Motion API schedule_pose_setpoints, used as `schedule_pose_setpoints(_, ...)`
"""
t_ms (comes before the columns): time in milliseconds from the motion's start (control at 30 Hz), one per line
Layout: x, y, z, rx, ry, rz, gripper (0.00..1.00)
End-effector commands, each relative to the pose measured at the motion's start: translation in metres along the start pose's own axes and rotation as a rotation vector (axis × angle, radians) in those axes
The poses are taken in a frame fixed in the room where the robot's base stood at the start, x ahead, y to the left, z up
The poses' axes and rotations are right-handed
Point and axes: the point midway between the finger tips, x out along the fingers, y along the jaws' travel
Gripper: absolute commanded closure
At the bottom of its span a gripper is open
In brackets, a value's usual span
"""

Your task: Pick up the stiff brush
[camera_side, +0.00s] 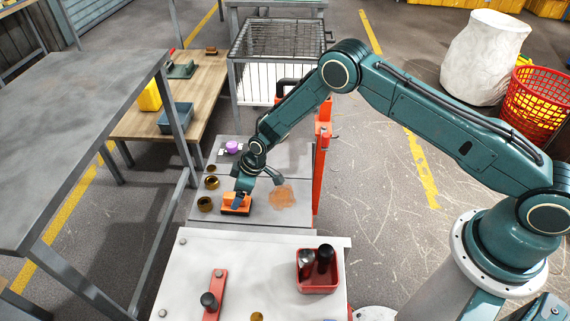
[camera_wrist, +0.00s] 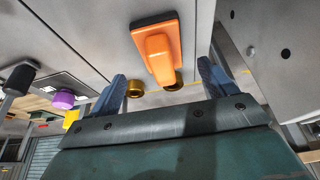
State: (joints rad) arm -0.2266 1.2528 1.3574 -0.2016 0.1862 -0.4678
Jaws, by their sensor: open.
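The stiff brush appears to be the orange block with a raised orange grip (camera_side: 232,210) on the grey worktop; its bristles are hidden. In the wrist view the brush (camera_wrist: 151,30) lies ahead of and partly between my two blue fingertips. My gripper (camera_side: 241,196) is right over the brush, pointing down, and hides part of it in the side view. In the wrist view my gripper (camera_wrist: 161,72) has its fingers spread wide, with a gap on either side of the orange grip. I cannot tell whether a finger touches it.
Brass rings (camera_side: 205,204) stand just left of the brush, and a purple knob (camera_side: 233,147) is behind. An orange-brown stain (camera_side: 283,195) marks the worktop on the right. In front, a pale table (camera_side: 250,270) carries a red bin (camera_side: 318,283) with black-handled items.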

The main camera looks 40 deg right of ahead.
Motion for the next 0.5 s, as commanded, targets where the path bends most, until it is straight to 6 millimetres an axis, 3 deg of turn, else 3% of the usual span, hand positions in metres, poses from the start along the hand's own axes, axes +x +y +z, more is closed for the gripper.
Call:
schedule_pose_setpoints(267, 0.007, -0.001, 0.001, 0.000, -0.001, -0.001, 0.16)
schedule_pose_setpoints(500, 0.031, -0.004, 0.002, -0.001, -0.001, -0.001, 0.16)
